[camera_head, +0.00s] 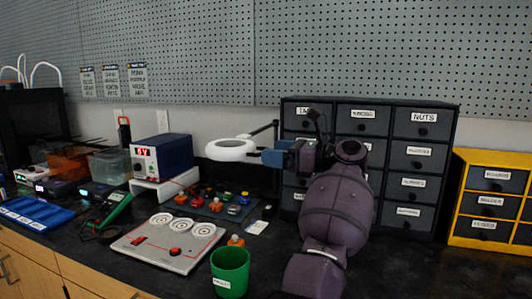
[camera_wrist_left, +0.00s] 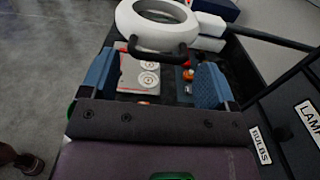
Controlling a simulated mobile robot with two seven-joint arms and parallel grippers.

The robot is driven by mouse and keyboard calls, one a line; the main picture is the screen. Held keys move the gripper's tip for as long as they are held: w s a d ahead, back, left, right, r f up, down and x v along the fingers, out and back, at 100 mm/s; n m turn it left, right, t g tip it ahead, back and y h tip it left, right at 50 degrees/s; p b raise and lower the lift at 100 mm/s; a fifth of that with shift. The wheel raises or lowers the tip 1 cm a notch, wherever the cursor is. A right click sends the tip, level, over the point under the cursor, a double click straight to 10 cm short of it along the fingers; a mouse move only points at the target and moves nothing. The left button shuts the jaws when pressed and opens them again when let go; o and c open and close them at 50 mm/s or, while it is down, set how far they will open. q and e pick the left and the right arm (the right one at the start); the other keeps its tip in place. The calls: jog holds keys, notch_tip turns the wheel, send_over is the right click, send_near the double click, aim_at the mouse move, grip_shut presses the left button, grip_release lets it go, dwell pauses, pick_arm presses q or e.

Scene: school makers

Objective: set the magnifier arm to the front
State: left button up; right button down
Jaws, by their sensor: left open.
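The magnifier's white ring head (camera_head: 231,150) hangs over the workbench in the head view, on a dark jointed arm (camera_head: 262,129) that runs back to the right. My left gripper (camera_head: 277,153) is just right of the ring, with its blue fingers pointing at it. In the left wrist view the ring (camera_wrist_left: 150,38) is at the top, with a black handle (camera_wrist_left: 155,54) on its near side. The open left gripper (camera_wrist_left: 155,82) has one finger on each side of this handle, apart from it; nothing is held. My right gripper is not seen.
A dark drawer cabinet (camera_head: 421,153) stands close behind my left arm, a yellow one (camera_head: 458,199) to the right. Below the ring are a grey panel with three dials (camera_head: 150,245), small coloured parts and a green cup (camera_head: 230,271). A blue power supply (camera_head: 174,152) stands left.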

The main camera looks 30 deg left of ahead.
pick_arm(q)
jog(key=d, duration=0.7)
jog(key=shift+w+d+b, duration=0.2)
jog(key=shift+w+b, duration=0.1)
jog(key=shift+w, duration=0.05)
jog(key=shift+r, duration=0.1)
